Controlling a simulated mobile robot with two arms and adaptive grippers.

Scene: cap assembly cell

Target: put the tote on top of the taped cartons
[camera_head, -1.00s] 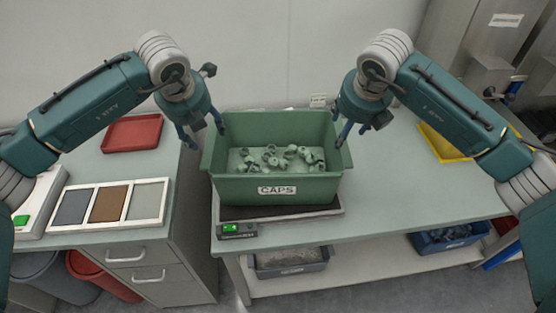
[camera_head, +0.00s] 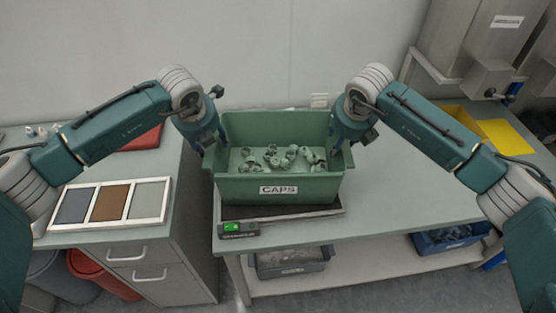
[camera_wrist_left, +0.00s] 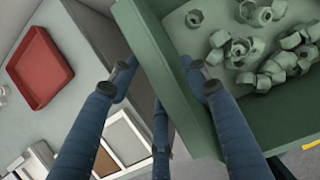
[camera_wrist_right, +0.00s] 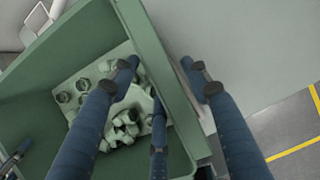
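The green tote (camera_head: 278,190) labelled CAPS holds several pale green caps (camera_head: 290,157) and sits on a dark platform (camera_head: 240,212) on the bench. My left gripper (camera_head: 208,146) is at the tote's left rim. In the left wrist view its fingers (camera_wrist_left: 160,76) are spread, with the tote's wall (camera_wrist_left: 168,65) between them. My right gripper (camera_head: 341,142) is at the right rim. In the right wrist view its fingers (camera_wrist_right: 163,76) are spread on either side of the wall (camera_wrist_right: 160,62). The taped cartons are not in view.
A green-lit display (camera_head: 238,229) is at the platform's front. Left are a framed three-panel board (camera_head: 110,203) and a red tray (camera_wrist_left: 40,67). A yellow tray (camera_head: 500,140) lies at the right. Bins (camera_head: 290,262) stand on the shelf below. The bench right of the tote is clear.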

